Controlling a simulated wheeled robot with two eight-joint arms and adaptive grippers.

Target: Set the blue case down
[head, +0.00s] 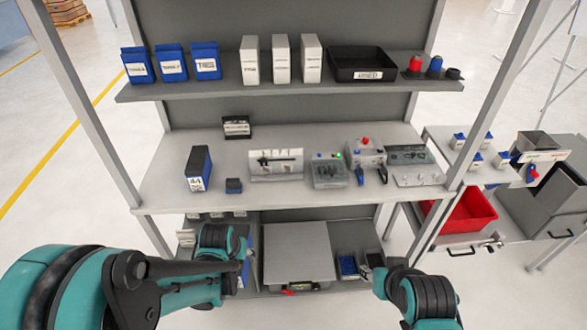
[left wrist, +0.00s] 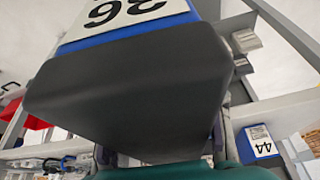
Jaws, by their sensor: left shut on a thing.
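The blue case (left wrist: 130,85), dark on its broad face with a blue edge and a white label reading 36, fills much of the left wrist view, close to the camera. My left gripper (head: 243,265) is shut on it, low in front of the shelving in the head view. My left arm hides most of the case there. My right gripper (head: 374,274) is low at the right, by the lower shelf; its fingers are too small to read. Another blue and dark case labelled 44 (head: 199,168) stands upright on the middle shelf and also shows in the left wrist view (left wrist: 260,145).
The upper shelf holds blue bins, white binders and a black tray (head: 360,64). A grey box (head: 298,252) and small bins occupy the lower shelf. A red bin (head: 462,213) is at right.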

